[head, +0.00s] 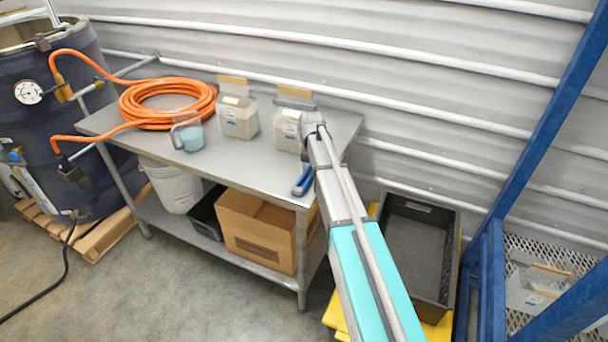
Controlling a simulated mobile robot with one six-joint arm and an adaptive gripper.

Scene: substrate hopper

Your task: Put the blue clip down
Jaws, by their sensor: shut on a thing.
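The blue clip (303,181) shows just left of my arm, over the front right part of the grey metal table (245,172). My arm covers part of it. I cannot tell whether it touches the table top or is held above it. My arm reaches up from the lower right, and its wrist end is over the right part of the table. My gripper's fingers are hidden behind the arm, so their hold on the clip cannot be seen.
Two clear bags of pale material, one left (238,120) and one right (287,133), stand at the table's back. A blue-tinted jug (188,135) and orange hose (165,105) are at left. The table's front middle is clear. A dark crate (418,245) and blue frame (545,125) are right.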

